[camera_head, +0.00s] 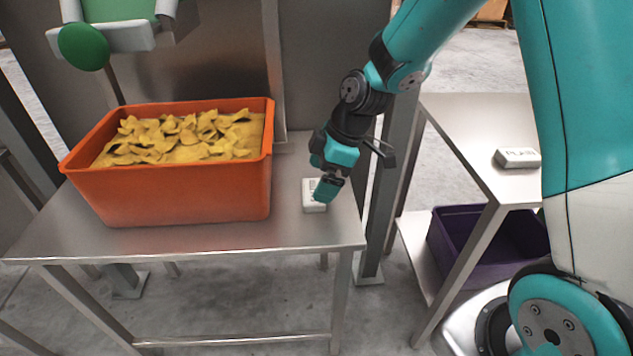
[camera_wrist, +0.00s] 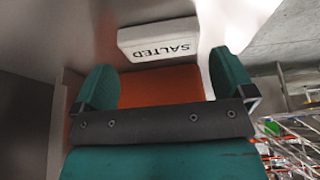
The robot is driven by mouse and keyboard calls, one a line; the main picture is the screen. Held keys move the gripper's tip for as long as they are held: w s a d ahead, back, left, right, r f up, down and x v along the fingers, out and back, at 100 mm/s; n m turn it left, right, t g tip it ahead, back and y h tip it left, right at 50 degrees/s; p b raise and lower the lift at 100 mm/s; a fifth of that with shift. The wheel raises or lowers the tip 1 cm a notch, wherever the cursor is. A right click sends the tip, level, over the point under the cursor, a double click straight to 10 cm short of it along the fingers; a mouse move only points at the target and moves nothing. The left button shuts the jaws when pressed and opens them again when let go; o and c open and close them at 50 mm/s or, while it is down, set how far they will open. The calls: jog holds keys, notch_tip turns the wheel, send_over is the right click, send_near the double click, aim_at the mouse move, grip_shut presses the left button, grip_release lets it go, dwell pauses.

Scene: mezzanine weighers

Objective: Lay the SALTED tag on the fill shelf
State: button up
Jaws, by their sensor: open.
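The SALTED tag (camera_wrist: 158,40) is a white block with dark lettering, seen just beyond my fingertips in the wrist view. In the head view the white tag (camera_head: 309,205) lies on the steel table (camera_head: 215,236), right of the orange crate, partly hidden by my gripper. My gripper (camera_head: 327,188) is over the tag, pointing down. In the wrist view its two teal fingers (camera_wrist: 163,84) are spread, with no tag held between them. Whether a finger touches the tag I cannot tell. Which surface is the fill shelf is not marked.
An orange crate (camera_head: 180,195) of yellow chips fills much of the steel table. A second table (camera_head: 470,125) at right bears another white tag (camera_head: 517,158), its lettering hard to read. A purple bin (camera_head: 480,265) sits below it. A steel post (camera_head: 385,190) stands between the tables.

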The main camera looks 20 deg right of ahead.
jog(key=w+p+v, duration=0.1)
jog(key=p+v, duration=0.1)
jog(key=v, duration=0.6)
jog(key=s+a+r+m, duration=0.2)
jog(key=s+a+r, duration=0.1)
jog(key=s, duration=0.4)
jog(key=s+a+r+m+g, duration=0.1)
jog(key=s+a+r+m, duration=0.1)
jog(key=s, duration=0.6)
jog(key=s+a+r+m, duration=0.3)
jog(key=s+a, duration=0.1)
jog(key=s, duration=0.4)
jog(key=shift+r, duration=0.35)
notch_tip(320, 180, up, 23)
jog(key=p, duration=2.2)
jog(key=shift+p, duration=0.4)
jog(key=shift+a+r, duration=0.1)
